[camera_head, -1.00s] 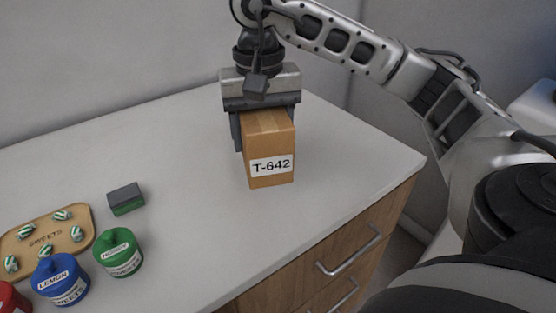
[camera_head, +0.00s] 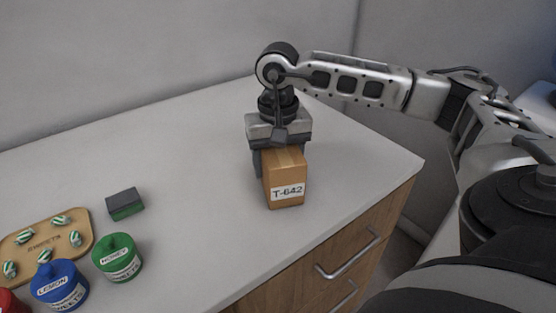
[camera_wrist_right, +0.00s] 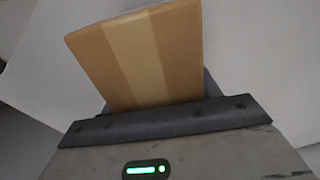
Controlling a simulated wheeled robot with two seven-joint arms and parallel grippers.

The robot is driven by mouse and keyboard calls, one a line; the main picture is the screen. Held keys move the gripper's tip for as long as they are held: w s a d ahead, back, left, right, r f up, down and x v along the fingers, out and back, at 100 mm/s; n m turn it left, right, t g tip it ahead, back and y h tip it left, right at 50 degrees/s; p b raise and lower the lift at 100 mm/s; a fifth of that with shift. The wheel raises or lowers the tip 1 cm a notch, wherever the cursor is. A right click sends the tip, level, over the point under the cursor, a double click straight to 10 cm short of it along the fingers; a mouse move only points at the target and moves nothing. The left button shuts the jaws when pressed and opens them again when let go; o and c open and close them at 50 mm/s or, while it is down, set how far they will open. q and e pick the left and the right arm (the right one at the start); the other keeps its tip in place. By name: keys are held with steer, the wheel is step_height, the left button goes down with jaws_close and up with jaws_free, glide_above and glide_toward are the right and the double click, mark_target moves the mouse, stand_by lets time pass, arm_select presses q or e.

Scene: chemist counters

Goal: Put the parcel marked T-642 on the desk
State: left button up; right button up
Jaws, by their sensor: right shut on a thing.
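The parcel (camera_head: 285,178) is a small brown cardboard box with tape over its top and a white label reading T-642 on its front. My right gripper (camera_head: 281,158) is shut on the parcel from above and behind. The parcel is upright over the white desk top (camera_head: 200,225), near its front right part. I cannot tell whether its base touches the desk. In the right wrist view the parcel (camera_wrist_right: 143,55) sits between the jaws, its taped top towards the camera. My left gripper is not in view.
To the left are a green honey jar (camera_head: 118,260), a blue lemon jar (camera_head: 60,285), part of a red jar (camera_head: 12,302), a tan sweets tray (camera_head: 22,262) and a small grey and green block (camera_head: 125,203). Wooden drawers with handles (camera_head: 348,258) are below the front edge. The back is clear.

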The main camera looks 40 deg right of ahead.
steer(key=shift+f+b, duration=0.2)
steer(key=shift+b, duration=0.1)
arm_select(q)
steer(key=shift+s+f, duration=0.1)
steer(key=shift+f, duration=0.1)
arm_select(e)
steer(key=o, duration=1.2)
steer(key=shift+c, duration=0.2)
steer(key=shift+r, duration=0.1)
steer(key=shift+r+p, duration=0.15)
steer(key=shift+p, duration=0.15)
step_height(320, 180, up, 12)
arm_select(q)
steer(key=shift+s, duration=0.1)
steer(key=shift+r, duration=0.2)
